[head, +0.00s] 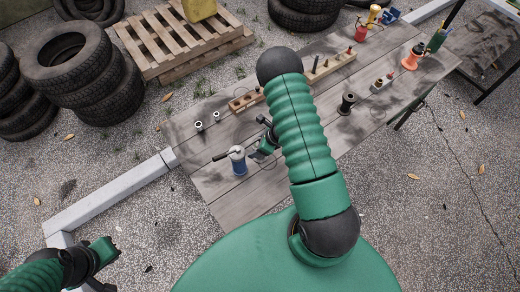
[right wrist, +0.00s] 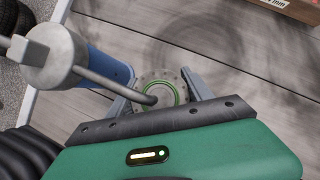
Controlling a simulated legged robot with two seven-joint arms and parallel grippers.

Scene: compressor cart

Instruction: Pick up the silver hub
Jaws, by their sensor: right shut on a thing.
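The silver hub (right wrist: 158,78) is a round flanged disc with a green ring on its face. It sits between the fingers of my right gripper (right wrist: 160,96) in the right wrist view, and the fingers are shut on it. The dark bent tube of a blue and grey tool crosses part of the hub's face. In the head view my right gripper (head: 258,154) is low over the table beside that tool, and the hub cannot be made out there. My left gripper (head: 103,254) is at the lower left, away from the table; its fingers are unclear.
The blue and grey tool (head: 237,160) stands close to my right gripper on the wooden table (head: 215,185). A holed wooden block (head: 246,102), small rings (head: 198,125), a black spool (head: 346,104) and an orange item (head: 412,58) stand farther along. Tyres and a pallet lie behind.

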